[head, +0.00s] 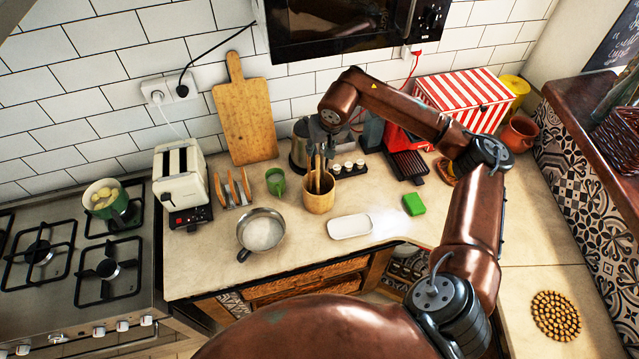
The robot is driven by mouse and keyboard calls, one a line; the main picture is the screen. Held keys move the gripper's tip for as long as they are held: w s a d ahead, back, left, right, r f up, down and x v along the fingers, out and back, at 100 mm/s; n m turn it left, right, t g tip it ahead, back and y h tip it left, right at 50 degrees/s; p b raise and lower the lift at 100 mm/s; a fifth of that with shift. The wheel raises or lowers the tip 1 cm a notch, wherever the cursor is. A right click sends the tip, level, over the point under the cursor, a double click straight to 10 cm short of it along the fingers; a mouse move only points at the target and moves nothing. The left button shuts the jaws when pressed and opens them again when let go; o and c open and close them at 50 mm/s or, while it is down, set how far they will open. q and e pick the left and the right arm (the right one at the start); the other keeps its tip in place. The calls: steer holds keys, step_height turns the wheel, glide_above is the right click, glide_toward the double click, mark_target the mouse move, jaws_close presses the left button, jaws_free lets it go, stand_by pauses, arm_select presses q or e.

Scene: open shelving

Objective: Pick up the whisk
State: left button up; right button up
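A wooden utensil pot (318,195) stands on the counter, with several upright wooden handles (317,172) in it. I cannot make out which of them, if any, is the whisk. My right gripper (318,150) points down from above, right over the pot at the tops of the handles. Its fingers are dark and small here, so I cannot tell whether they are open, shut or touching a handle. My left gripper is not in view.
Close around the pot stand a metal pan (261,230), a green cup (275,182), a white dish (351,226), a green sponge (413,204) and a rack of small jars (348,168). A toaster (181,178) and cutting board (245,120) stand left. The front counter is mostly clear.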

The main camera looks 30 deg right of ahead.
mark_target(323, 158)
arm_select(q)
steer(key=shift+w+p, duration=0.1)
steer(key=shift+p, duration=0.4)
arm_select(e)
steer(key=shift+h, duration=0.3)
steer(key=x, duration=0.3)
steer(key=d+x, duration=0.1)
steer(key=x, duration=0.2)
steer(key=s+x, duration=0.1)
steer(key=x, duration=0.2)
steer(key=shift+d+f, duration=0.2)
steer(key=shift+d, duration=0.2)
steer(key=shift+w, duration=0.1)
steer(key=c, duration=0.3)
jaws_close()
steer(key=shift+f, duration=0.1)
